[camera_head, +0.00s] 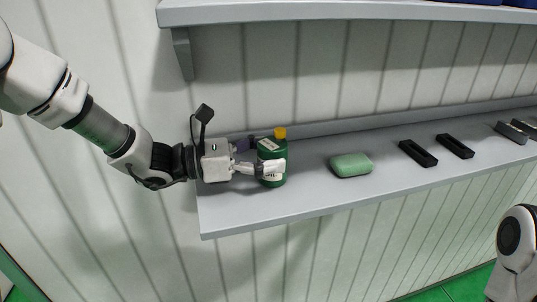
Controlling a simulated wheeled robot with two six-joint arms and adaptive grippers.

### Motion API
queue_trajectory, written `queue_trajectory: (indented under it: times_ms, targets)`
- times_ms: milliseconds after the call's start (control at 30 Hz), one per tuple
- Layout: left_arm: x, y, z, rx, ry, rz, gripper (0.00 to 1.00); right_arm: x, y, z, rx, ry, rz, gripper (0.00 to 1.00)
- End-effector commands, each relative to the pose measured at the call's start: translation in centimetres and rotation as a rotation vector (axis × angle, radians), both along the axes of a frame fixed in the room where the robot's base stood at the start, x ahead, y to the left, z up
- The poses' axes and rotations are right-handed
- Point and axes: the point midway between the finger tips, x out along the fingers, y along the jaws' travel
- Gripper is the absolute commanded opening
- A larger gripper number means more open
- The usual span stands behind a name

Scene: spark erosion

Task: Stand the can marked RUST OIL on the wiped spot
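A green can (273,152) with a yellow cap stands upright at the left end of the grey shelf. It has a pale label, mostly covered, with only a few dark letters showing. My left gripper (264,161) comes in from the left with its fingers around the can, one across its front and one behind. I cannot tell whether the fingers press on it. The can's lower part shows below the front finger. No wiped spot can be made out on the shelf. My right gripper is out of view; only part of my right arm shows at lower right.
The grey shelf (318,203) runs to the right along a panelled wall. On it are a green rounded block (351,165), two black trays (418,153) (455,146) and dark items (511,132) farther right. An upper shelf (330,12) hangs above. Bare shelf lies between can and block.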

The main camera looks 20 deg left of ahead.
Motion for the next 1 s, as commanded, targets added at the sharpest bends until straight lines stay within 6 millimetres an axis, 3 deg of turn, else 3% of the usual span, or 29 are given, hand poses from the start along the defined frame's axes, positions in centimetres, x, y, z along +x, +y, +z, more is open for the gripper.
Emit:
queue_trajectory:
  times_ms: [433,900,1000]
  targets:
    - [-0.3,0.8,0.1,-0.005,-0.001,0.002,0.83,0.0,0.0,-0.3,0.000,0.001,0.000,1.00]
    - [-4.3,7.8,0.3,-0.010,-0.007,0.002,0.83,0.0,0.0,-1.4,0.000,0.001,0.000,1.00]
    - [-5.1,8.9,0.8,-0.010,0.000,-0.004,0.83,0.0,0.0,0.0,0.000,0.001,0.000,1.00]
